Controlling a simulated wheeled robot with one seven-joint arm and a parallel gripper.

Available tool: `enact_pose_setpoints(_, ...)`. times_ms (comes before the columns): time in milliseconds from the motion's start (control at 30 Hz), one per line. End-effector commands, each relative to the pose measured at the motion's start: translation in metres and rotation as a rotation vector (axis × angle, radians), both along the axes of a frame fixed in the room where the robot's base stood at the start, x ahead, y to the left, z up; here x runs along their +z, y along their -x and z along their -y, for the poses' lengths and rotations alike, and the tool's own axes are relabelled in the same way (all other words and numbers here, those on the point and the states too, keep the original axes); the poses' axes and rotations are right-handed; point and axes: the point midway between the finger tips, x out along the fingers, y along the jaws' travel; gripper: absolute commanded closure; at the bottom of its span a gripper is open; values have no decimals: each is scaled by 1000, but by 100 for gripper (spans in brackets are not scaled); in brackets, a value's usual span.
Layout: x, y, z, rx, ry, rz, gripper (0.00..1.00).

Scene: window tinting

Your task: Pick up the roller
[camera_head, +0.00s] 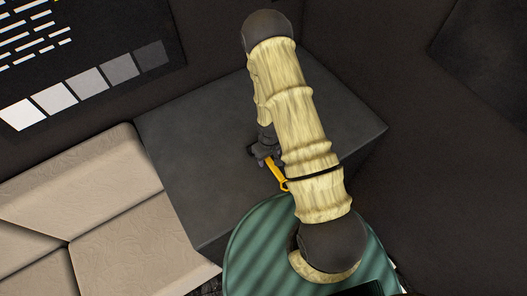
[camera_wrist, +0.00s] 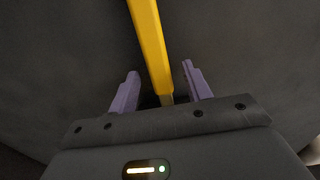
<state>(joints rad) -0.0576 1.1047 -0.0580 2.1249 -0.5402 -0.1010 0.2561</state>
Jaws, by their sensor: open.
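The roller (camera_head: 276,174) shows as a yellow handle at the near side of the dark box top, with a loop at its lower end; my arm hides part of the surroundings. In the wrist view the yellow handle (camera_wrist: 151,42) runs from the top edge down between the two purple fingers. Its roller end is not clear in either view. My gripper (camera_wrist: 160,72) is open, with one finger on each side of the handle and a visible gap to each. In the head view my gripper (camera_head: 262,160) is small and partly hidden beside my arm.
The dark box (camera_head: 185,150) has a mostly bare top. A beige cushioned seat (camera_head: 125,250) stands at its left, and a green striped round surface (camera_head: 255,255) is in front. Dark walls rise behind, with a chart of grey swatches (camera_head: 90,82) at the upper left.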

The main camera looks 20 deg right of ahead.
Motion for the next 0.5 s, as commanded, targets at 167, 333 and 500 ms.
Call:
enact_pose_setpoints(167,0,0,0,0,0,1,51)
enact_pose_setpoints(333,0,0,0,1,0,1,51)
enact_pose_setpoints(500,0,0,0,1,0,1,51)
